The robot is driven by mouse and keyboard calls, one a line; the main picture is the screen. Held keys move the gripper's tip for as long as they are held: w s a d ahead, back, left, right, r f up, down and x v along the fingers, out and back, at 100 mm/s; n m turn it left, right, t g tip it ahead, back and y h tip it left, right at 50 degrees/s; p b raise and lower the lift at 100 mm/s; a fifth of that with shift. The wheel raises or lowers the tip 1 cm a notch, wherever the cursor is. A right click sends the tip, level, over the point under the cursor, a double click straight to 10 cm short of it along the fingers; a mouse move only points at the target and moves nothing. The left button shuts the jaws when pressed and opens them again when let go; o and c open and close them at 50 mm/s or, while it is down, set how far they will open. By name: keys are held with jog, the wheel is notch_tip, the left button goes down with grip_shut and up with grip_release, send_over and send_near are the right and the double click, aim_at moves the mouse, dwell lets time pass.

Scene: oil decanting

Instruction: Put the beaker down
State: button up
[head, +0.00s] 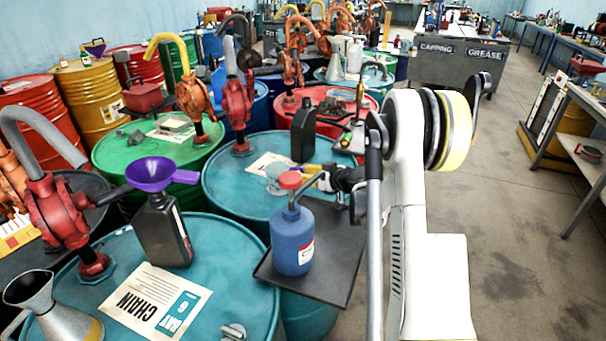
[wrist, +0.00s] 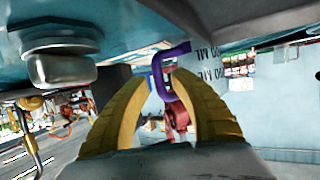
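A clear glass vessel, which looks like the beaker (head: 275,174), stands on the middle teal drum (head: 226,182) in the head view, partly over a paper label. My gripper (head: 305,176) is low over that drum, its yellow fingers just right of the glass. In the wrist view my gripper (wrist: 160,85) shows two yellow fingers with a gap between them and nothing clearly held. I cannot tell whether the fingers touch the glass.
A blue pump bottle (head: 292,240) stands on a dark tray (head: 335,262) in front of my gripper. A black bottle (head: 303,130) stands behind it. A purple funnel (head: 152,174) sits in a dark jug (head: 163,232) at left. Red pump (head: 238,103) rises behind.

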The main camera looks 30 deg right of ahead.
jog(key=shift+r, duration=0.25)
jog(key=p+v, duration=0.3)
jog(key=v, duration=0.9)
